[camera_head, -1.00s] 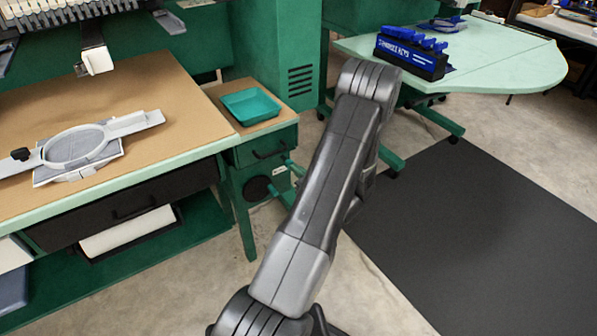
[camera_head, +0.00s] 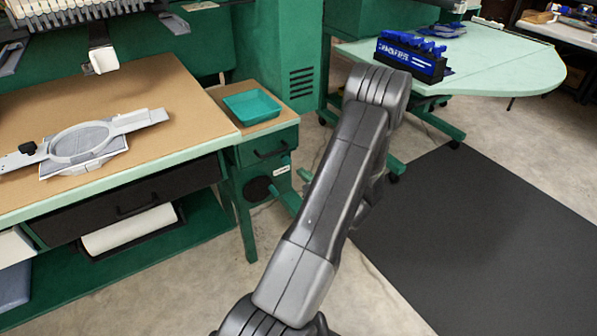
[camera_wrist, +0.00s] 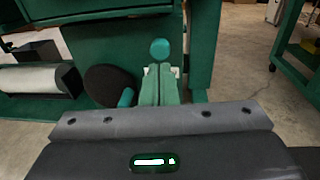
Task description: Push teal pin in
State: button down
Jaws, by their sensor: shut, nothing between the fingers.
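The teal pin (camera_wrist: 160,49) shows in the wrist view as a round teal end against the dark green cabinet side. My gripper (camera_wrist: 161,68) is shut and empty, its two pale green fingers pressed together and pointing towards the cabinet. Its tips appear just below the pin's round end. I cannot tell whether they touch it or how far the pin stands out. In the head view my arm hides the gripper, and a small teal piece by the cabinet's lower side is partly behind the arm.
A dark round disc (camera_wrist: 110,85) and a teal rod (camera_wrist: 126,97) lie left of my fingers. The green cabinet (camera_head: 262,148) carries a teal tray (camera_head: 252,107). A second green table (camera_head: 500,65) with a blue key rack (camera_head: 410,57) stands back right. Open floor lies right.

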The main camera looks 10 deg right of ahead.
jog(key=p+v, duration=0.1)
jog(key=v, duration=0.7)
jog(key=shift+s+d, duration=0.15)
jog(key=shift+s, duration=0.05)
jog(key=shift+w, duration=0.1)
